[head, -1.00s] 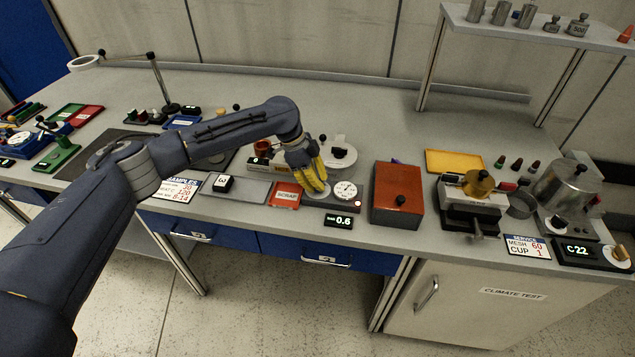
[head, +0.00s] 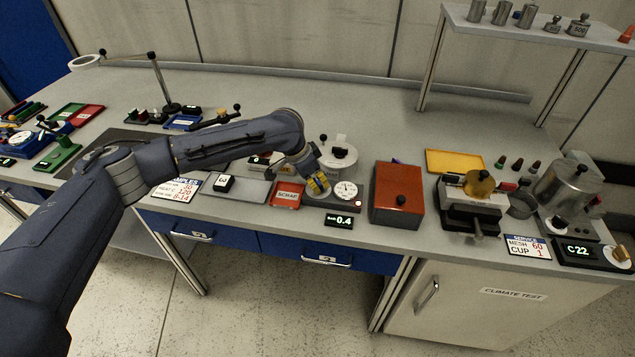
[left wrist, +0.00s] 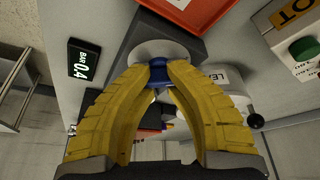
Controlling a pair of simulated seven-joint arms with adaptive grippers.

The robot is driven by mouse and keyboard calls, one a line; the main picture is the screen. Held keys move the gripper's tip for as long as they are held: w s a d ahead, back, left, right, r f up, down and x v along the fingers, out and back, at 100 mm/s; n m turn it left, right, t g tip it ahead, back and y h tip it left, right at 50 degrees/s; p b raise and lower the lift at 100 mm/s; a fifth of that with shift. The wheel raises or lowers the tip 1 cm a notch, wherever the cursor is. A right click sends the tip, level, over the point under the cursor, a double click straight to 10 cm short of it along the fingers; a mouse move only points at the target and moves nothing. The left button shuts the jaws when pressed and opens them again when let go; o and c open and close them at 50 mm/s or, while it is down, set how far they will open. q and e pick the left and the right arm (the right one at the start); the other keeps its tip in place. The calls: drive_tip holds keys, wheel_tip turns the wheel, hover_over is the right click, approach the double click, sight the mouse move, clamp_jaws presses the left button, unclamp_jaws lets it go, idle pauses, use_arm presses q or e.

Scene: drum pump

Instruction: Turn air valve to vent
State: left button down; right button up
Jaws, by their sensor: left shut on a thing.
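The air valve looks to be the small blue handle (left wrist: 158,76) on a pale round disc (left wrist: 150,50) in the left wrist view. My left gripper (left wrist: 159,72) has yellow ribbed fingers and is shut on this blue handle. In the head view my left gripper (head: 318,184) points down beside a round white dial gauge (head: 346,190), and hides the handle. A black display (head: 339,221) in front of it reads 0.4; it also shows in the left wrist view (left wrist: 83,64) as BAR 0.4. My right gripper is not in view.
A red SCRAP tray (head: 286,194) lies left of my left gripper. A red-orange box (head: 397,195) stands to the right. A white round lidded unit (head: 338,153) stands close behind.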

use_arm(q)
drive_tip(key=shift+d+r+n, duration=0.1)
drive_tip(key=shift+d+n, duration=0.2)
drive_tip(key=shift+n, duration=0.3)
drive_tip(key=shift+t, duration=0.3)
drive_tip(key=c, duration=0.9)
unclamp_jaws()
drive_tip(key=shift+r, duration=0.1)
drive_tip(key=shift+o, duration=0.3)
drive_tip(key=shift+w, duration=0.1)
drive_tip(key=shift+a, duration=0.1)
drive_tip(key=shift+a, duration=0.1)
drive_tip(key=v, duration=1.1)
drive_tip(key=shift+r, duration=0.4)
